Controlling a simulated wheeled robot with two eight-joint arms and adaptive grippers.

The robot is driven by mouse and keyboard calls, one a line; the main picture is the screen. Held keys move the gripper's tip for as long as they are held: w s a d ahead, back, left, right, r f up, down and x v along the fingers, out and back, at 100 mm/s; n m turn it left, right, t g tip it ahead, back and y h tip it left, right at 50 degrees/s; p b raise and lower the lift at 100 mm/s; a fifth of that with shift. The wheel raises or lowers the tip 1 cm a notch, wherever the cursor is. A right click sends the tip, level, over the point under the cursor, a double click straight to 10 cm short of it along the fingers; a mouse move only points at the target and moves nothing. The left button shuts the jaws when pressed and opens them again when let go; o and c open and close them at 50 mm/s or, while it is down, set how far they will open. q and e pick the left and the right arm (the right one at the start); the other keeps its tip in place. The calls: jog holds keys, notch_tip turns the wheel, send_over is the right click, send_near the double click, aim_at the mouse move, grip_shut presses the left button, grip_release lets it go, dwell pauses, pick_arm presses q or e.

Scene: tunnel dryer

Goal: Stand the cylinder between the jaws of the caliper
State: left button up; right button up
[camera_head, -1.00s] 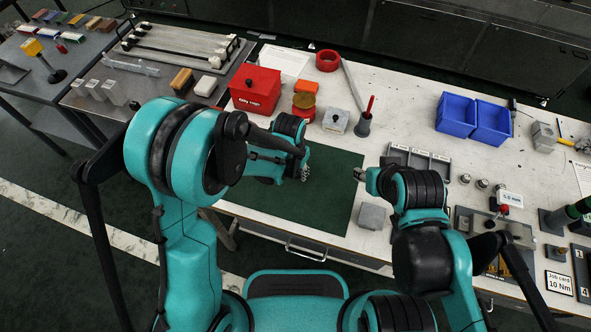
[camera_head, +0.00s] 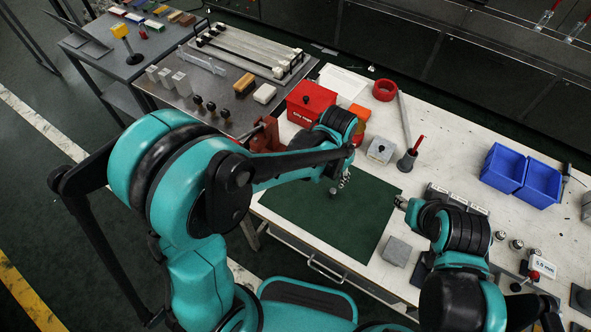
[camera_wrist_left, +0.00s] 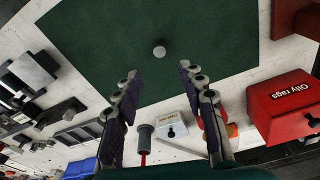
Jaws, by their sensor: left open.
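A small grey cylinder (camera_head: 333,192) stands on the green mat (camera_head: 300,210). In the left wrist view the cylinder (camera_wrist_left: 159,51) shows its round top, a little beyond the gap between the fingertips. My left gripper (camera_head: 344,179) is above the mat close to the cylinder; in its wrist view the gripper (camera_wrist_left: 158,70) is open with nothing between the fingers. My right gripper (camera_head: 400,202) is over the mat's right edge, small in the picture, and I cannot tell its opening. I cannot make out the caliper clearly; my right arm hides part of the bench on the right.
A red oily rags box (camera_head: 308,103), a grey box with a black knob (camera_head: 381,151) and a dark holder (camera_head: 407,161) stand behind the mat. A grey block (camera_head: 397,251) sits near the right gripper. Blue bins (camera_head: 503,168) stand farther right. The mat around the cylinder is clear.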

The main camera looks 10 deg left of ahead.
pick_arm(q)
jog(key=s+a+r+n+t, duration=0.3)
jog(key=s+a+r, duration=0.2)
jog(key=a, duration=0.3)
jog(key=s+a+r+n+t, duration=0.2)
jog(key=s+a+r+n, duration=0.1)
jog(key=s+a+r, duration=0.2)
jog(key=a+r, duration=0.2)
jog(key=a, duration=0.1)
jog(key=shift+s+a+t+y, duration=0.3)
jog(key=shift+t, duration=0.1)
jog(key=shift+o, duration=0.3)
jog(key=shift+a, duration=0.2)
